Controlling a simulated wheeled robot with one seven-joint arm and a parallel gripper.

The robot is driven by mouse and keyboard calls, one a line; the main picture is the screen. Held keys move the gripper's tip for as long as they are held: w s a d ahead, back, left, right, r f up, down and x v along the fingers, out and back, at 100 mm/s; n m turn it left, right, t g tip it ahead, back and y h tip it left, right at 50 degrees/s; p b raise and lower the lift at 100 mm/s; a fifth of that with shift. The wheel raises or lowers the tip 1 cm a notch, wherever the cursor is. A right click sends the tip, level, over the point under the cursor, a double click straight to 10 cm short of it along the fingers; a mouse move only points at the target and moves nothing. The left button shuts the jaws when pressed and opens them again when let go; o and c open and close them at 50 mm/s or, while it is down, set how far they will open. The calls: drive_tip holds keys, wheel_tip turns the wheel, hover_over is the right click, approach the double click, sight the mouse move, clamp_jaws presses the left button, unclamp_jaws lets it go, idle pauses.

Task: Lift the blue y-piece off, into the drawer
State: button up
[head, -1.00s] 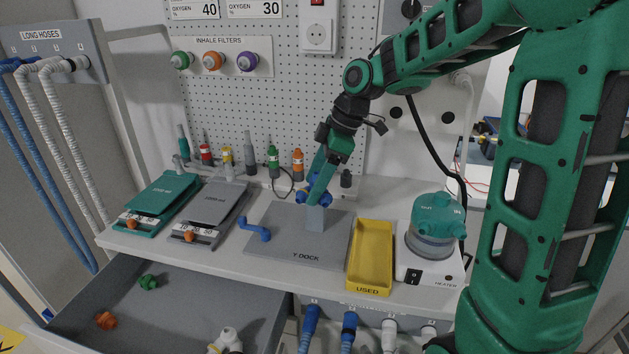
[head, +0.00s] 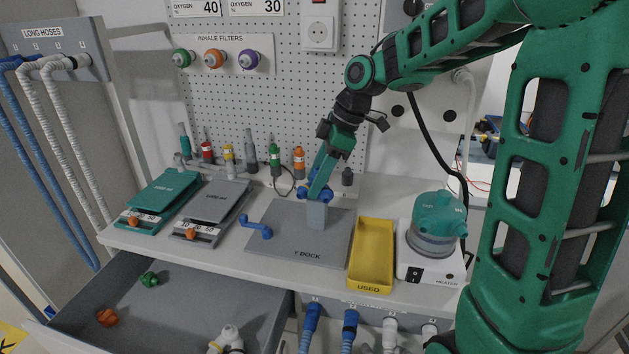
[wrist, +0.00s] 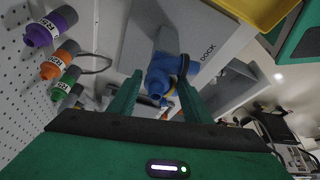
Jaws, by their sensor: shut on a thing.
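The blue y-piece (head: 326,193) sits at the top of the grey post (head: 316,214) on the Y DOCK plate (head: 290,243). It also shows in the wrist view (wrist: 164,72), between the two fingers. My gripper (head: 314,192) reaches down from the upper right and is shut on the blue y-piece. The fingers hide part of it in the head view, and I cannot tell whether it is clear of the post. The open drawer (head: 190,310) is at the lower left. A green piece (head: 149,279), an orange piece (head: 106,317) and a whitish fitting (head: 228,340) lie in it.
A blue crank-shaped part (head: 257,229) lies on the plate's left side. The yellow USED tray (head: 371,255) and the heater (head: 431,245) stand to the right.

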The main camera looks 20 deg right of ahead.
drive_tip(key=shift+s+r, duration=0.1)
drive_tip(key=shift+r, duration=2.35)
drive_tip(key=shift+s, duration=0.1)
